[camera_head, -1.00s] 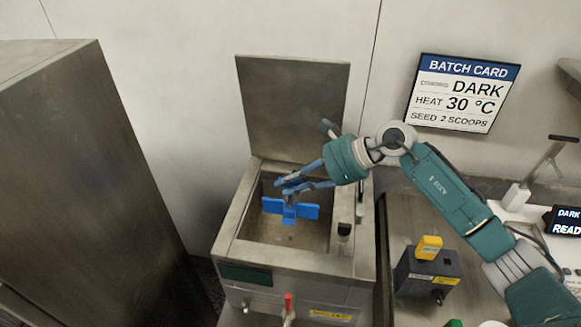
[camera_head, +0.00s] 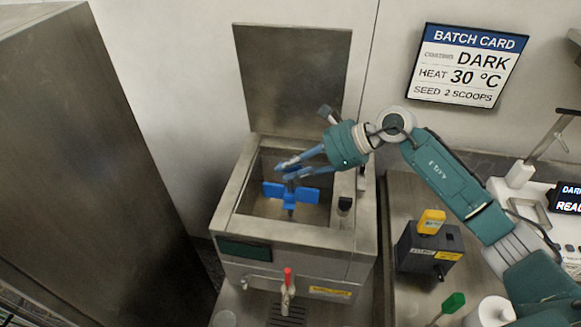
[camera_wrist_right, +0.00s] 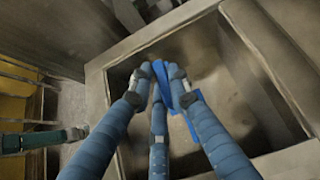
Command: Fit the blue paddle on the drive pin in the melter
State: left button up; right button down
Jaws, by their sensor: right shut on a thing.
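The blue paddle (camera_head: 291,195) is inside the open steel melter (camera_head: 228,228), over the tank floor. My right gripper (camera_head: 286,169) reaches into the tank from the right and is shut on the top of the paddle. In the right wrist view the blue fingers (camera_wrist_right: 162,95) close around the paddle (camera_wrist_right: 176,85), which they partly cover. A dark upright piece shows just under the paddle's middle; I cannot tell whether the paddle is seated on it.
The melter lid (camera_head: 293,80) stands open behind the tank. A tap with a red handle (camera_head: 288,277) is on the melter front. A black box with a yellow top (camera_head: 428,247) stands on the counter to the right. A tall steel cabinet (camera_head: 60,150) stands at left.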

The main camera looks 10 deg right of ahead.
aim_at(290, 193)
jog(key=shift+f+b, duration=1.45)
jog(key=shift+f, duration=0.45)
jog(key=shift+b, duration=0.9)
jog(key=shift+f, duration=0.15)
dwell(0.5)
